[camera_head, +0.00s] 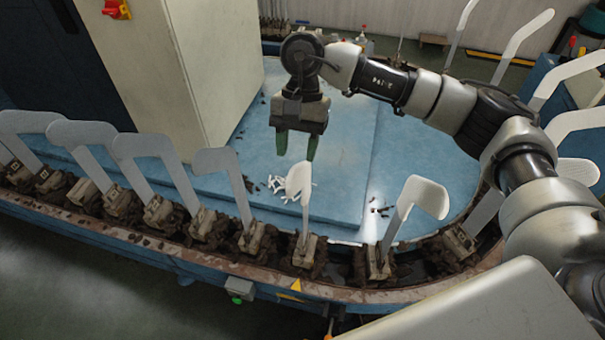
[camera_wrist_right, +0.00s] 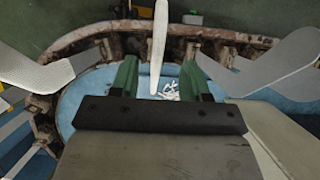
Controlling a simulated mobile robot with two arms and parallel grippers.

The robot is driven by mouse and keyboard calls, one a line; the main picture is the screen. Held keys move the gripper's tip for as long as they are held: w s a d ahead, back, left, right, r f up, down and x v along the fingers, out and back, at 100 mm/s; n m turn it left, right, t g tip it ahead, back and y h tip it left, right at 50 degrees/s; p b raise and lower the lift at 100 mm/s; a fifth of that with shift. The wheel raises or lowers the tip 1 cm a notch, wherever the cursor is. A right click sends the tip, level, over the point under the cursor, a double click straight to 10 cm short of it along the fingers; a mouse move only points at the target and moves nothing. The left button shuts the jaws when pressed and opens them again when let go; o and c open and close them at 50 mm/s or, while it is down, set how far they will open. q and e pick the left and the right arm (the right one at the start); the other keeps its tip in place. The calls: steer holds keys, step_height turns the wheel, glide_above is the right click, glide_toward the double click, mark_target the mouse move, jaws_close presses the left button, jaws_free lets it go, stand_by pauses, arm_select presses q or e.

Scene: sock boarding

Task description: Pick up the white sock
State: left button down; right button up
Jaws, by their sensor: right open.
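My right gripper (camera_head: 296,145) hangs open and empty over the blue platform, its two green fingers pointing down; it also shows in the right wrist view (camera_wrist_right: 160,80). A whitish foot-shaped piece (camera_head: 294,180) stands upright on the conveyor rail, just below and in front of the fingers. In the right wrist view a pale piece (camera_wrist_right: 158,45) shows nearly edge-on between the fingers, apart from both. Another whitish piece (camera_head: 426,195) stands farther right. I cannot tell for sure which of these is or carries the white sock. My left gripper is out of view.
Several grey metal foot-shaped boards (camera_head: 150,145) stand along the curved rail (camera_head: 150,253) on both sides. A pale machine cabinet (camera_head: 180,60) rises left of my gripper. Small white scraps (camera_head: 277,184) lie on the blue platform (camera_head: 345,150), which is otherwise mostly clear.

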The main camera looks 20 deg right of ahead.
mark_target(296, 165)
steer(key=shift+f, duration=0.25)
steer(key=p+x, duration=0.1)
steer(key=x, duration=0.1)
steer(key=p+x, duration=0.2)
steer(key=shift+s, duration=0.45)
steer(key=shift+s+a+f, duration=0.1)
steer(key=shift+a+f, duration=0.05)
steer(key=shift+f, duration=0.25)
steer(key=shift+c, duration=0.4)
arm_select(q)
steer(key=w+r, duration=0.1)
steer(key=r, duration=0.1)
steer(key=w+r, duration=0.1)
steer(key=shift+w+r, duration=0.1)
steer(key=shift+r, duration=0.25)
arm_select(e)
steer(key=c, duration=0.7)
